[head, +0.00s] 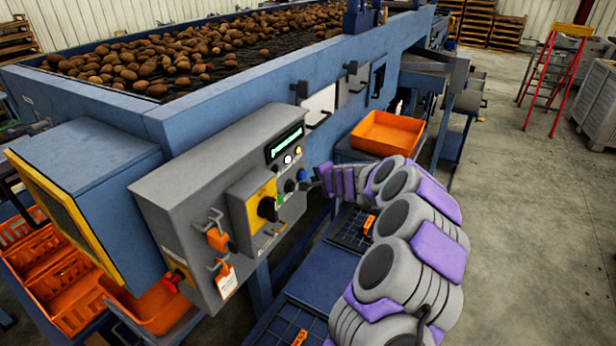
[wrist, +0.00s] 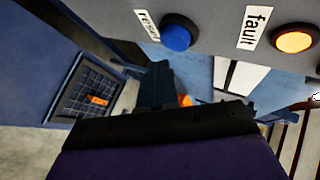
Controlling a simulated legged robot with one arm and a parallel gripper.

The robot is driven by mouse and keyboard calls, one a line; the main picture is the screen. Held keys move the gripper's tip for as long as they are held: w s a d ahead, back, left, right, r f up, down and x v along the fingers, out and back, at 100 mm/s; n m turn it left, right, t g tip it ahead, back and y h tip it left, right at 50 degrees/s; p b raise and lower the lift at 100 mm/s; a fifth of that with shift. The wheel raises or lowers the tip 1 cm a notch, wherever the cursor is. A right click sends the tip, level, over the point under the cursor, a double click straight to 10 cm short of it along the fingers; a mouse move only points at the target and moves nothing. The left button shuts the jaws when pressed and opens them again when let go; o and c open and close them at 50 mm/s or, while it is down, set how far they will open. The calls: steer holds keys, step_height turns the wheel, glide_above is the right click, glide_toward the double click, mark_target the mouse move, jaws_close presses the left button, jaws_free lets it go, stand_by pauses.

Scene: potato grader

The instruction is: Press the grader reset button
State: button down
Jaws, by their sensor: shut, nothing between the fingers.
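The grey control box (head: 190,190) is on the side of the blue grader (head: 230,110). In the wrist view, the blue round button (wrist: 177,38) sits beside a white label reading "reset" (wrist: 147,26). My gripper is shut and empty. In the wrist view, its dark fingers (wrist: 156,82) point up toward the panel, just below and left of the blue button. I cannot tell if they touch it; a gap seems to show.
An amber lit light (wrist: 295,40) labelled "fault" is right of the blue button. A yellow plate with a black knob (head: 267,208) and orange tags (head: 226,280) are on the box. An orange bin (head: 388,132) stands behind my arm.

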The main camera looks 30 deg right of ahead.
steer(key=shift+w+a, duration=0.15)
steer(key=shift+w, duration=0.25)
stand_by(2.4)
